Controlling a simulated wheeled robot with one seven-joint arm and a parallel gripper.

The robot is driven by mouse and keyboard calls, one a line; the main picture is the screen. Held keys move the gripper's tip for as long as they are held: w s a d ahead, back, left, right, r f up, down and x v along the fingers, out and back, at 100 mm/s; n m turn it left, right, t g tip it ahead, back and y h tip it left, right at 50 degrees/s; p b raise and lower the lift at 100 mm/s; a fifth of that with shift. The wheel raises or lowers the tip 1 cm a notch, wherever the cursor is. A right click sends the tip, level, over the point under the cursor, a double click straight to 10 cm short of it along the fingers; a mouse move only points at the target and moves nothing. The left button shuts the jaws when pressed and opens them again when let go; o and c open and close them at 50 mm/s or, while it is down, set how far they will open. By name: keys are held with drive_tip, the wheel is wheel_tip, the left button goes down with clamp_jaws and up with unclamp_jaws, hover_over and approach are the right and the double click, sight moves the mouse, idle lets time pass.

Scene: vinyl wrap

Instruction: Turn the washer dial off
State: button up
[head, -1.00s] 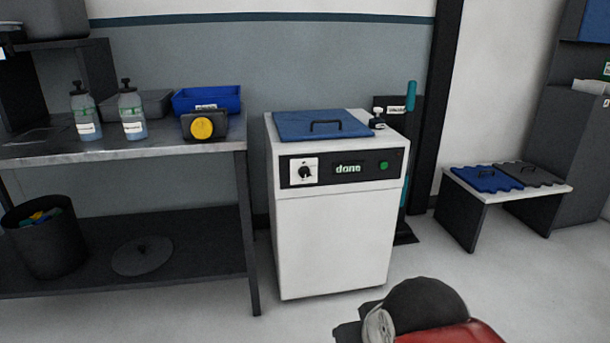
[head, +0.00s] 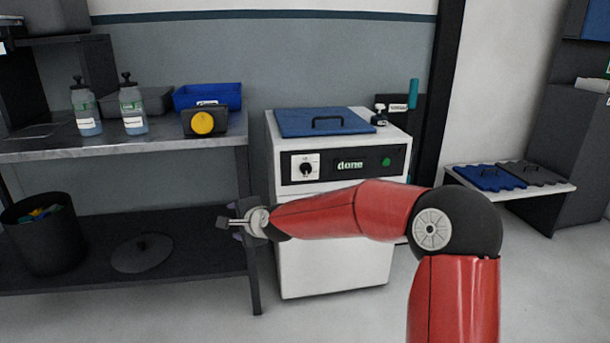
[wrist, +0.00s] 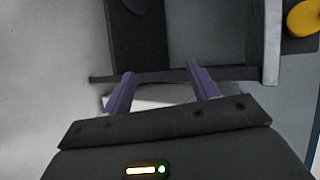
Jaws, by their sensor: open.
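The white washer (head: 335,245) stands on the floor in the middle of the head view, with a blue lid on top. Its black front panel holds the dial (head: 306,168) on a white plate at the left. The display (head: 350,165) reads "done", and a green button (head: 386,162) is at the panel's right. My gripper (head: 232,230) is left of the washer and lower than the dial, pointing left, apart from the washer. In the wrist view its two purple fingers (wrist: 160,92) are spread with nothing between them. The dial does not show in the wrist view.
A metal bench (head: 180,143) stands left of the washer, holding bottles, a blue bin (head: 207,97) and a dark box with a yellow knob (head: 203,123). Its front leg is close to my gripper. A low stand (head: 520,185) is at the right. The floor in front is open.

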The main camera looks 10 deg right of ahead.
drive_tip(key=w+d+m+t, duration=0.3)
drive_tip(key=w+m, duration=0.3)
drive_tip(key=w, duration=0.1)
drive_tip(key=m+t+h+b, duration=0.1)
drive_tip(key=m+t+h, duration=0.45)
drive_tip(key=m, duration=1.15)
approach(307, 171)
drive_tip(key=w+r+g+h, duration=0.1)
drive_tip(key=w+r+g, duration=0.1)
drive_tip(key=shift+t, duration=0.25)
drive_tip(key=shift+w+a+f+p, duration=0.15)
drive_tip(key=shift+w+p, duration=0.3)
drive_tip(key=shift+w, duration=1.3)
drive_tip(key=shift+w+a+f+p, duration=0.15)
drive_tip(key=shift+w+p, duration=0.25)
drive_tip(key=shift+w, duration=1.4)
drive_tip(key=c, duration=1)
